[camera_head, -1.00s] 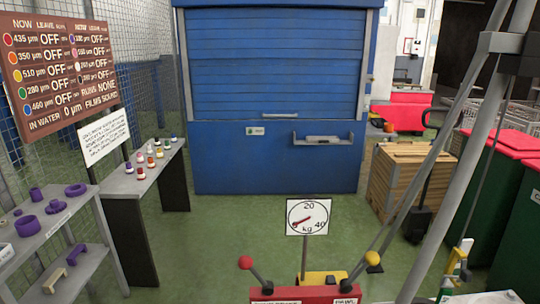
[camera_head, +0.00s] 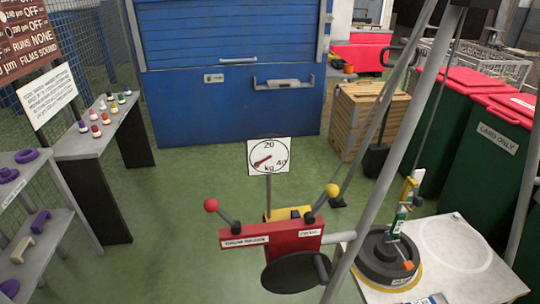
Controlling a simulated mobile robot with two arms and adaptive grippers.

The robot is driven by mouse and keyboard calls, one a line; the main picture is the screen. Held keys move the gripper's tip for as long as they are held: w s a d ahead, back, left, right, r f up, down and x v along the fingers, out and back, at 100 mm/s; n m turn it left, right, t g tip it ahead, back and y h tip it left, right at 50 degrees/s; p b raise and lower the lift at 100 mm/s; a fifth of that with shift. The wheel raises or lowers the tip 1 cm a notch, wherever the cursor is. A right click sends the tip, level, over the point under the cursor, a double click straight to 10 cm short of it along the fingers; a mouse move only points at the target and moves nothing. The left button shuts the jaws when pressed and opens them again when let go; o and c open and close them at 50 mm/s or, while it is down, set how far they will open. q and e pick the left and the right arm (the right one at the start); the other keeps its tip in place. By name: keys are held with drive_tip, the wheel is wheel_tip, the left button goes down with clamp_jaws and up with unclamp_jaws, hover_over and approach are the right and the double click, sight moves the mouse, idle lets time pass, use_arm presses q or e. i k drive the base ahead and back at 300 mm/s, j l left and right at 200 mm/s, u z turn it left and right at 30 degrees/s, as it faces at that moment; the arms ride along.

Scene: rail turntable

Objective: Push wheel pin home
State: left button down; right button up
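No part I can firmly name as the wheel pin shows. A dark round wheel-like unit (camera_head: 388,256) sits on a white table at the lower right, with a yellow ring around its base. A small orange piece (camera_head: 408,265) is on its right side; I cannot tell whether it is a pin or how deep it sits. A yellow, green and white upright part (camera_head: 404,207) stands at the unit. A red lever box (camera_head: 270,238) has a red-knobbed and a yellow-knobbed lever, with a dark disc (camera_head: 291,272) below. Neither gripper is in view.
A dial marked kg (camera_head: 268,157) stands behind the lever box. Grey poles (camera_head: 385,150) slant across the right side. The white table (camera_head: 470,275) has bare room around a printed circle. Green bins (camera_head: 480,140) stand behind it, a wooden crate (camera_head: 365,120) further back. Shelves line the left.

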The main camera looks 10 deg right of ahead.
sight(407, 266)
drive_tip(key=z, duration=1.35)
